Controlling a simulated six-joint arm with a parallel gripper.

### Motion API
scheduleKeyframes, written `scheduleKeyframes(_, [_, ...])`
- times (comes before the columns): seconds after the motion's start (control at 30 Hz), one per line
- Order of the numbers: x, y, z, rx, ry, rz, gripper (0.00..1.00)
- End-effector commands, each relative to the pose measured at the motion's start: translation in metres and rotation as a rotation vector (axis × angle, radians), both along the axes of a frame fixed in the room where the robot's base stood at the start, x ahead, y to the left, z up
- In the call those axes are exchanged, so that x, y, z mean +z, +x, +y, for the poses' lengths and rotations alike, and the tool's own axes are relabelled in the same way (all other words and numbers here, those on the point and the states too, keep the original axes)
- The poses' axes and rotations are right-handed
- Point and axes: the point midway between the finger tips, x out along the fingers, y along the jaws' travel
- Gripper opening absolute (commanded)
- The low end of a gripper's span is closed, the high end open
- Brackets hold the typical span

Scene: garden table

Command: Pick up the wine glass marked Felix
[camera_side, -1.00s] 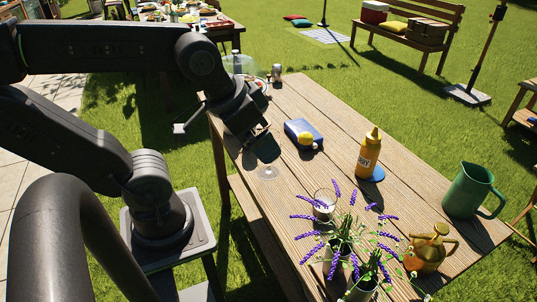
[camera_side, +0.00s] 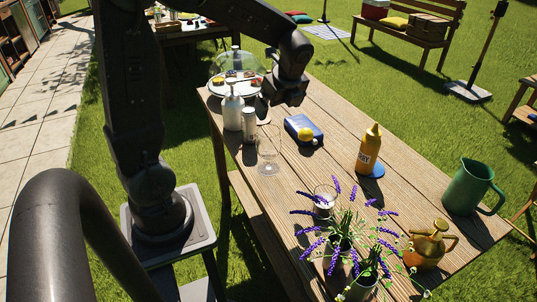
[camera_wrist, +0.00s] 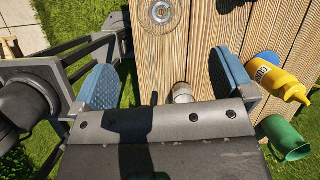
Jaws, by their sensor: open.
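A clear stemmed wine glass (camera_side: 268,158) stands upright near the left edge of the wooden table (camera_side: 335,165). No name is readable on it. In the wrist view a round clear glass, seen from above and likely the wine glass (camera_wrist: 159,13), is at the top edge, partly cut off. My gripper (camera_side: 284,98) is raised above the table, beyond and up from the glass in the side view, and apart from it. In the wrist view my gripper's blue finger pads (camera_wrist: 165,80) are wide apart with nothing held between them.
Near the glass stand a can (camera_side: 249,125), a white bottle (camera_side: 232,110) and a domed cake stand (camera_side: 237,88). A blue box (camera_side: 294,124) with a lemon (camera_side: 305,133) lies to its right. Mustard (camera_side: 368,152), a green jug (camera_side: 469,188), a tumbler (camera_side: 325,200) and lavender (camera_side: 340,240) are nearer.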

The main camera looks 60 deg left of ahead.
Motion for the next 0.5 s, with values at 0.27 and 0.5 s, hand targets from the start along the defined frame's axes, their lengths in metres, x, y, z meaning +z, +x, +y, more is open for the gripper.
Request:
scheduleKeyframes(0.27, [-0.032,0.0,0.018,-0.044,0.005,0.044,1.0])
scheduleKeyframes(0.5, [-0.071,-0.001,0.034,-0.042,0.006,0.04,1.0])
